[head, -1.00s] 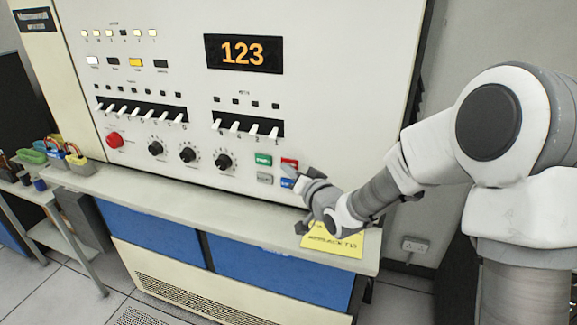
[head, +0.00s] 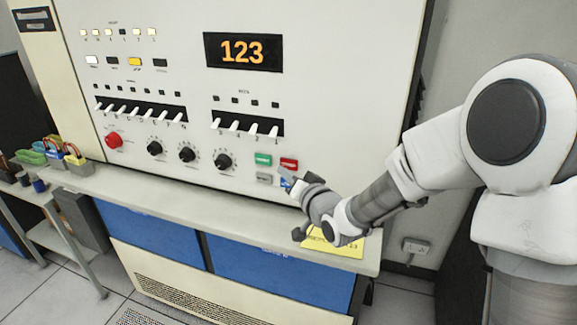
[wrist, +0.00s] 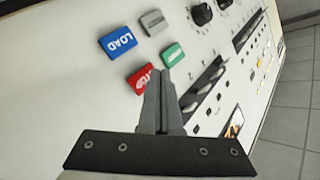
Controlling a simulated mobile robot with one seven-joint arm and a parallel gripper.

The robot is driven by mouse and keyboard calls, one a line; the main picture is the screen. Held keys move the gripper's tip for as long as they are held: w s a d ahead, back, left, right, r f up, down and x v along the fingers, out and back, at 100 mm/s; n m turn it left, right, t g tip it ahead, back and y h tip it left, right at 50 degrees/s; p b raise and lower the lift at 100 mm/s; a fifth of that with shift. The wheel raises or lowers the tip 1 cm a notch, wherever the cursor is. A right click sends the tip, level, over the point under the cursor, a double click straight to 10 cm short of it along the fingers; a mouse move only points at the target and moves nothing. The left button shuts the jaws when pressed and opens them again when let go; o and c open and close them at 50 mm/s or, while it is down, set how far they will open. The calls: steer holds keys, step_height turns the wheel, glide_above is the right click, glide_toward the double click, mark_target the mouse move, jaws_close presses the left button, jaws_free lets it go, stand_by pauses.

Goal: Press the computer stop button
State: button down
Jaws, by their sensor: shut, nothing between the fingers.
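The red stop button (head: 289,164) is at the upper right of a small block of buttons low on the white console. In the wrist view the red button (wrist: 141,82) is partly hidden behind my fingers, with the end of its "STOP" lettering showing. My gripper (head: 285,174) is shut and empty, its fingertips just below the red button in the head view. In the wrist view my gripper (wrist: 160,73) points at the panel between the red and green buttons. I cannot tell whether it touches the panel.
Close by are the green start button (wrist: 173,55), the blue load button (wrist: 117,42) and a grey button (wrist: 153,22). A ledge (head: 180,200) with a yellow card (head: 340,247) runs below.

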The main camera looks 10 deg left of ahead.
steer(key=s, duration=0.2)
steer(key=s+b, duration=0.1)
steer(key=s, duration=0.1)
steer(key=shift+s+a, duration=0.2)
steer(key=shift+s, duration=0.1)
steer(key=shift+d, duration=0.1)
stand_by(0.4)
